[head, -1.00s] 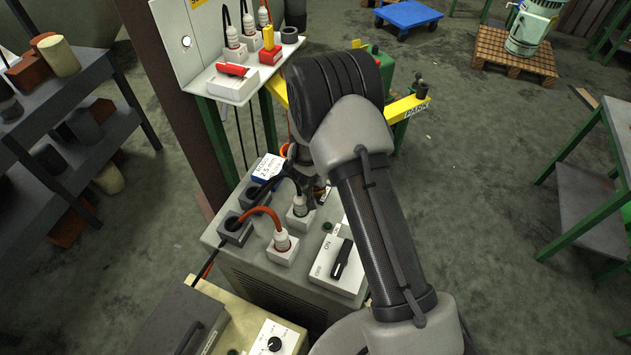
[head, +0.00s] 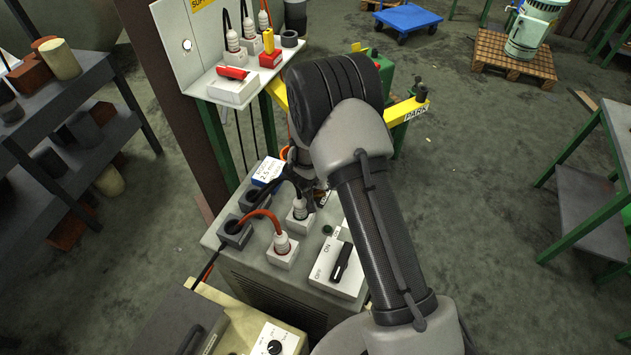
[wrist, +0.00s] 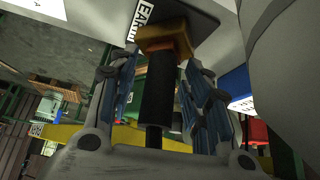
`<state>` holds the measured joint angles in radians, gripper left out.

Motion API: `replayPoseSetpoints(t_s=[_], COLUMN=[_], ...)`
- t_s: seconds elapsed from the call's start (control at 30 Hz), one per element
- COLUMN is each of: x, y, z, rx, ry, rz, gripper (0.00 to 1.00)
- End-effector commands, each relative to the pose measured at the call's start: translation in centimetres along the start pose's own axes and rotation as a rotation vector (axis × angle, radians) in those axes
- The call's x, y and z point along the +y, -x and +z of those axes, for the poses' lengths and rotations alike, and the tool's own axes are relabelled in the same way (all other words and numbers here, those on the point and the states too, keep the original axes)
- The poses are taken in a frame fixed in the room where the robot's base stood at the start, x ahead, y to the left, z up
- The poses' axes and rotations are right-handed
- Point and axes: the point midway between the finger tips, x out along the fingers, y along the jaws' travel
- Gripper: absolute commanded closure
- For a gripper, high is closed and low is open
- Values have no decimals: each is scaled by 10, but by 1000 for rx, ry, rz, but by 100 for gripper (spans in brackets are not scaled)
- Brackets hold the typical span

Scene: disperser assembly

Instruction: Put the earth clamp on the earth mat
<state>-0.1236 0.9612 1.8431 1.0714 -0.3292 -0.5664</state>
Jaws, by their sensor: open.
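The earth clamp has a brass-orange head (wrist: 165,40) and a black cylindrical handle (wrist: 157,95), seen in the wrist view. Its head is at a dark plate with a white label reading "EAR…" (wrist: 185,14), which looks like the earth mat. I cannot tell how firmly the head rests on the plate. My gripper (wrist: 160,62) is open, with one finger on each side of the clamp and visible gaps beside the handle. In the head view my gripper (head: 306,178) is partly hidden by my arm, and the clamp and mat are mostly hidden.
My gripper is over a grey cabinet (head: 290,285) with an ON/OFF switch (head: 341,263), an orange-cabled plug (head: 282,243) and black sockets. A white panel with plugs (head: 233,88) stands behind. A yellow bar marked PARK (head: 408,108) is close behind my arm.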

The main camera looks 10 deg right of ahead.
Motion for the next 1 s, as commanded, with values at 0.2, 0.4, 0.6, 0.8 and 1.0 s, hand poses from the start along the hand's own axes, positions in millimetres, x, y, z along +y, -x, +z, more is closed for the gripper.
replayPoseSetpoints(t_s=[0.2,0.4,0.6,0.8,1.0], x=[-1,-1,-1,-3,-27], y=[33,78,110,128,194], z=[-4,-4,-3,-7,-39], rx=[1,2,1,2,-5], ry=[2,1,1,0,13], rz=[-2,-2,-1,-18,-182], gripper=[56,56,56,56,56])
